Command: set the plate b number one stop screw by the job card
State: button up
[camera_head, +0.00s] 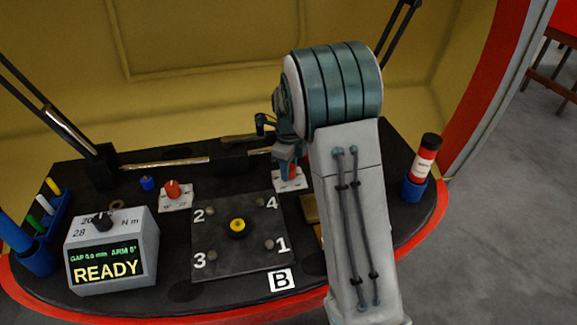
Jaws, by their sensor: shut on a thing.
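Plate B is a dark square plate (222,261) in the middle of the bench, with the white label B (282,279) at its front right. Its corner screws are marked 1 to 4. The number one stop screw (269,244) is a small grey head at the right front corner. A yellow and black round piece (237,227) sits at the plate's centre. My gripper (287,170) is behind and right of the plate, low over a white card (292,183). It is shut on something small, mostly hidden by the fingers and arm. No job card can be made out for certain.
A grey box (112,252) at front left reads READY, with a dial above. A red knob (172,188) on a white card and a blue piece (147,183) stand behind it. A red and white bottle (424,160) is at right. A metal bar (165,163) crosses the back.

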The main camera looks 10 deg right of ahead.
jog(key=n+p, duration=0.2)
jog(key=n, duration=0.3)
jog(key=shift+r, duration=0.15)
jog(key=n+p, duration=0.1)
jog(key=n, duration=0.4)
jog(key=shift+n+p, duration=0.3)
jog(key=shift+p, duration=0.1)
jog(key=n+p, duration=0.1)
jog(key=n, duration=0.9)
jog(key=shift+n+p, duration=0.35)
jog(key=shift+n, duration=0.05)
jog(key=n+p, duration=0.1)
jog(key=n, duration=0.4)
jog(key=shift+n, duration=0.3)
jog(key=n+p, duration=0.1)
jog(key=n, duration=0.4)
jog(key=n+p, duration=0.2)
jog(key=n, duration=0.3)
jog(key=shift+n, duration=0.4)
jog(key=shift+n+p, duration=0.95)
jog(key=shift+n, duration=1.15)
